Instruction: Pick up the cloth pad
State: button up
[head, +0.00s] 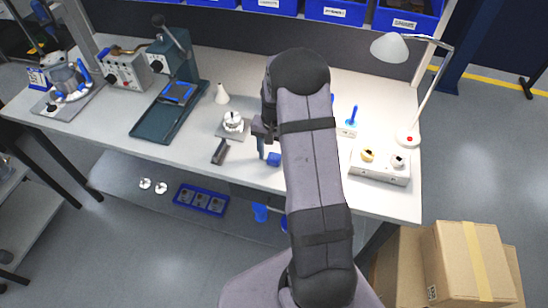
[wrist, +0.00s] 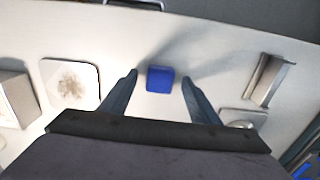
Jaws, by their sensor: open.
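A small blue block-shaped pad, which looks like the cloth pad (wrist: 160,79), lies on the white bench near its front edge. In the head view the blue pad (head: 274,159) shows just beside my gripper, partly covered by the arm. My gripper (wrist: 159,77) is open and empty. In the wrist view its two fingers stand on either side of the pad, with a gap on each side. In the head view my gripper (head: 266,147) points down at the bench; its far finger is hidden. Its exact height over the pad is hard to tell.
A dark grey angled metal part (head: 220,151) lies left of the pad, near a square plate with a round metal piece (head: 233,122). A white box with two round fittings (head: 380,166) and a lamp (head: 408,90) stand at the right. Bare bench surrounds the pad.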

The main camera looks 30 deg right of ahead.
aim_at(274, 157)
jog(key=shift+c, duration=0.7)
jog(key=c, duration=1)
jog(key=shift+r, duration=0.1)
notch_tip(274, 157, up, 10)
jog(key=b, duration=0.3)
